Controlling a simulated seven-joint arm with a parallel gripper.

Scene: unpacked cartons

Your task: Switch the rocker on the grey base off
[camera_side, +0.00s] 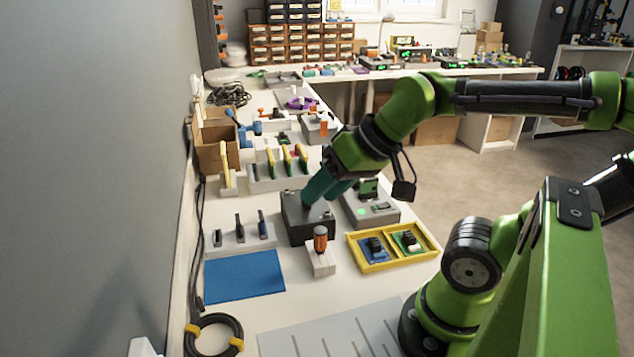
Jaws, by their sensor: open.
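A dark grey box-shaped base (308,231) stands on the white bench near the middle of the view. My gripper (317,196) points down at its top, with teal fingers at or just above the surface. It is open, and I see nothing between the fingers. I cannot tell whether they touch the base. A rocker is not clearly visible on the dark base; the fingers cover part of its top. A lighter grey box (378,218) with a lit green spot and a small dark display stands just to the right, partly behind my gripper.
A white block with an orange-handled tool (320,241) stands close in front of the dark base. A yellow tray (378,267) with small circuit boards lies at its front right. A blue mat (244,276) lies front left. Racks with upright tools stand left and behind.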

